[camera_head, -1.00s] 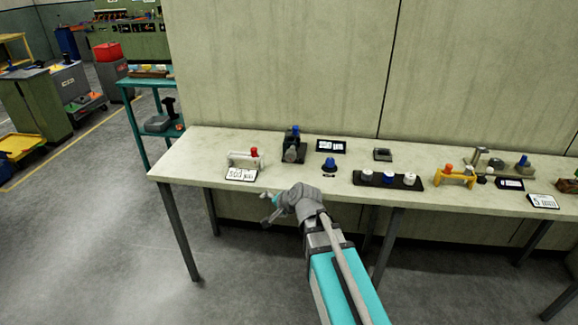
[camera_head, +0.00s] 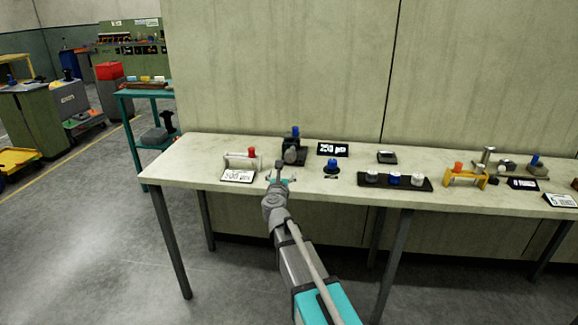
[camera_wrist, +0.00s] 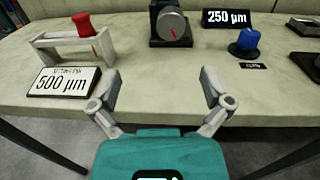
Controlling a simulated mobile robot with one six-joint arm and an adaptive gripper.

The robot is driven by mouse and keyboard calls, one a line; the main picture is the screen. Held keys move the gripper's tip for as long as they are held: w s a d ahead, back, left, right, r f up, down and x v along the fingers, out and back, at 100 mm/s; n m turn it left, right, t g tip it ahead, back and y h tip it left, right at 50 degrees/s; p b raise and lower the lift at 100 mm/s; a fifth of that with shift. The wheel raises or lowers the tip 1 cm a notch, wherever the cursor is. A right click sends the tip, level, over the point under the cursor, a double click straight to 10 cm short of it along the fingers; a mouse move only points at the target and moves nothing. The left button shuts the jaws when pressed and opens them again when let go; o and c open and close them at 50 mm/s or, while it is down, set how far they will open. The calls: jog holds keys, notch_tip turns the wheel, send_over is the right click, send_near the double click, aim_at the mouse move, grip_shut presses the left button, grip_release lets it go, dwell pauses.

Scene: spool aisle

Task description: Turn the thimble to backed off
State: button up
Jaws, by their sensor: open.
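No label marks the thimble, so I cannot tell which part it is. A pale U-shaped frame (camera_head: 240,162) with a red knob (camera_head: 252,153) stands at the table's left; the frame (camera_wrist: 70,42) and red knob (camera_wrist: 84,26) show upper left in the wrist view. A dark stand bears a round grey dial (camera_wrist: 172,25) with a red mark, seen top centre there; the dial (camera_head: 290,156) has a blue knob (camera_head: 295,132) above it. My gripper (camera_head: 279,170) is open and empty at the table's front edge, its fingers (camera_wrist: 160,78) apart, short of both devices.
A "500 µm" card (camera_wrist: 65,80) lies before the frame. A "250 µm" card (camera_wrist: 227,18) and a blue knob on a dark base (camera_wrist: 247,40) sit right of the dial. A dark strip of knobs (camera_head: 418,185) lies farther right. Bare tabletop lies between the fingers and the dial.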

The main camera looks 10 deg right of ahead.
aim_at(289, 159)
jog(key=shift+d+f+m+h, duration=0.35)
jog(key=shift+f+m+h, duration=0.25)
jog(key=shift+m, duration=0.4)
jog(key=shift+w, duration=0.15)
jog(key=x, duration=1.3)
jog(key=shift+w+d+f, duration=0.2)
jog(key=shift+w, duration=0.05)
jog(key=c, duration=1.1)
